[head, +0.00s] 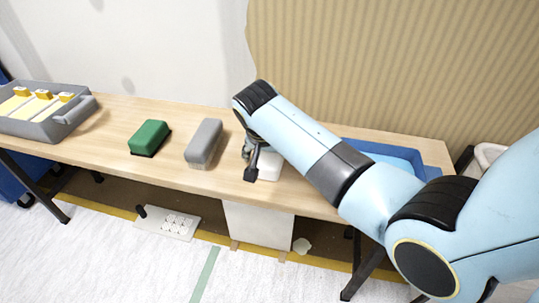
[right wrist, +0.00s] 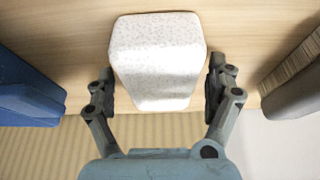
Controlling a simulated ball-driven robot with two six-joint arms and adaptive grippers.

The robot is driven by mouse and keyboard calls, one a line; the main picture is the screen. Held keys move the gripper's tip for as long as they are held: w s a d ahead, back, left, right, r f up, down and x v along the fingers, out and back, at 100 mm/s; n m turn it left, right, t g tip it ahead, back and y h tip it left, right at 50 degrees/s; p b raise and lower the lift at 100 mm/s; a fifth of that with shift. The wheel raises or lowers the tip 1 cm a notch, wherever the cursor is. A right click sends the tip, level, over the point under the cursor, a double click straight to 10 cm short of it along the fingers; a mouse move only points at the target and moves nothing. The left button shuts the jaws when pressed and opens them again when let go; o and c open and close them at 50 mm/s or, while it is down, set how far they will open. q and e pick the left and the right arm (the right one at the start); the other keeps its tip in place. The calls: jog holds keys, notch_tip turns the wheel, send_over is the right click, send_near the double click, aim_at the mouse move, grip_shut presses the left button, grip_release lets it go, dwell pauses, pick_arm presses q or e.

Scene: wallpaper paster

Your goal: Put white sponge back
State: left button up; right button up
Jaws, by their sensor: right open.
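The white sponge (right wrist: 158,62) is a speckled white block resting on the wooden table. In the right wrist view it lies between the two fingers of my right gripper (right wrist: 160,92), which is open, with a finger on each side. In the head view only part of the sponge (head: 269,166) shows, the rest hidden behind my right gripper (head: 250,163) and arm. My left gripper is not in view.
A grey block (head: 203,142) and a green block (head: 149,137) stand left of the sponge on the table (head: 110,155). A blue tray (head: 372,146) is to the right, partly behind my arm. A grey tray (head: 40,127) with yellow-handled tools is at far left.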

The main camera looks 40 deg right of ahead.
jog(key=p+v, duration=0.3)
jog(key=v, duration=0.7)
jog(key=shift+r+p, duration=0.3)
jog(key=shift+r, duration=0.15)
jog(key=s+r+n+y, duration=0.1)
jog(key=s+r+n, duration=0.35)
jog(key=s, duration=0.85)
jog(key=s+r+n+y, duration=0.1)
jog(key=s+n+y, duration=0.1)
jog(key=s+n, duration=0.75)
jog(key=s+d+f+m+g, duration=0.1)
jog(key=s+f+m, duration=0.15)
jog(key=f, duration=1.05)
jog(key=s+d+f+m, duration=0.1)
jog(key=s+f, duration=0.2)
jog(key=f, duration=1.1)
jog(key=s+d+f+g, duration=0.1)
jog(key=s+f, duration=1.4)
jog(key=s, duration=0.3)
jog(key=shift+s, duration=0.15)
